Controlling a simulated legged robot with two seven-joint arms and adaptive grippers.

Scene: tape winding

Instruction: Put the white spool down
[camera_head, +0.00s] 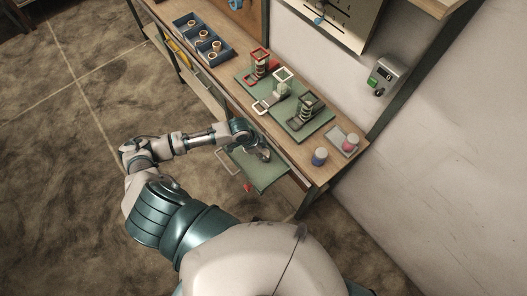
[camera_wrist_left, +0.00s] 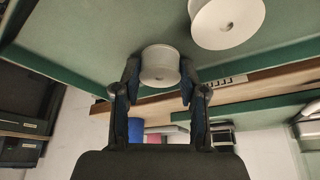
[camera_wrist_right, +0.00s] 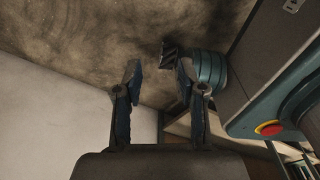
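My left gripper (camera_head: 262,154) is over the green surface of a pulled-out drawer (camera_head: 258,178) under the bench. In the left wrist view, its fingers (camera_wrist_left: 160,80) are on both sides of a white spool (camera_wrist_left: 160,62) and appear to touch it. The spool is close to the green surface; I cannot tell whether it rests on it. A second white spool (camera_wrist_left: 228,20) lies beside it, apart from the fingers. In the head view, neither spool shows clearly. My right gripper (camera_wrist_right: 158,78) is open and empty in the right wrist view.
On the bench stand a blue tray (camera_head: 188,20) with several small rolls, a green board (camera_head: 318,128) with several tape holders, a blue jar (camera_head: 319,156) and a pinkish jar (camera_head: 350,142). A control box (camera_head: 384,76) is on the wall. Open floor lies left of the bench.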

